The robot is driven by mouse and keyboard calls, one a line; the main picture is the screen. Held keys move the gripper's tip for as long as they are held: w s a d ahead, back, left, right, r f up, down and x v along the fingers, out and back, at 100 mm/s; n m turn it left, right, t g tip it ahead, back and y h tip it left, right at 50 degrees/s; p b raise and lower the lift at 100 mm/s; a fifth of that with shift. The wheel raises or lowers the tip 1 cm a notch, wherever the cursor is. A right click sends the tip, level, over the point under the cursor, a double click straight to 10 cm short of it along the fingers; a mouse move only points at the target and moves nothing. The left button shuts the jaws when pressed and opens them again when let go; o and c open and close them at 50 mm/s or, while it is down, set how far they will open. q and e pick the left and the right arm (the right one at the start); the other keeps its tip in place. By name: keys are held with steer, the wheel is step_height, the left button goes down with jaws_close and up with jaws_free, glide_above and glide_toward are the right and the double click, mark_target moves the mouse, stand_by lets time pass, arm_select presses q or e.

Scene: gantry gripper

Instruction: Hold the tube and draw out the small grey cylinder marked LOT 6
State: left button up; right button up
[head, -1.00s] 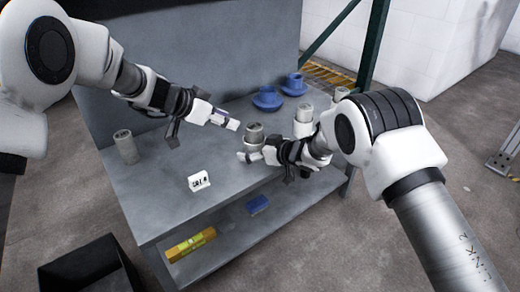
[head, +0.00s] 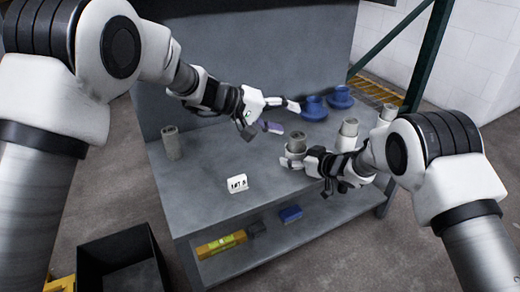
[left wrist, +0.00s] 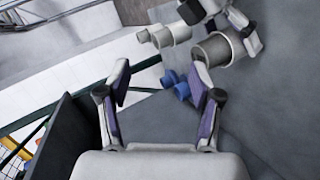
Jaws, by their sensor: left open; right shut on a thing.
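A grey tube with a narrower grey cylinder in its top (head: 296,144) stands upright on the grey bench. My right gripper (head: 291,162) is shut on the tube, low on its body. My left gripper (head: 282,115) is open and empty, above and behind the tube, apart from it. In the left wrist view the left fingers (left wrist: 161,72) are spread wide, and the tube (left wrist: 213,50) lies up and right, beyond the right finger. A white card (head: 237,183) with dark print stands in front; I cannot read it surely. No marking on the cylinder is legible.
Similar grey tubes stand at left (head: 171,144) and right (head: 347,134). An upright panel (head: 260,60) closes the bench's back. The left front of the bench (head: 190,180) is clear.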

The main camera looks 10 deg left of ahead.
arm_select(q)
steer(key=a+n+h, duration=0.2)
steer(key=n+h, duration=0.3)
steer(key=n, duration=1)
steer(key=n+t, duration=0.3)
steer(key=n, duration=0.3)
glide_toward(298, 141)
steer(key=shift+w+a+f, duration=0.6)
steer(key=shift+w+a, duration=0.3)
steer(key=shift+w+d+f, duration=0.1)
steer(key=shift+d+f, duration=0.05)
steer(key=shift+d, duration=0.15)
steer(key=x, duration=1.1)
steer(key=shift+d+f, duration=0.15)
arm_select(e)
steer(key=shift+f, duration=0.1)
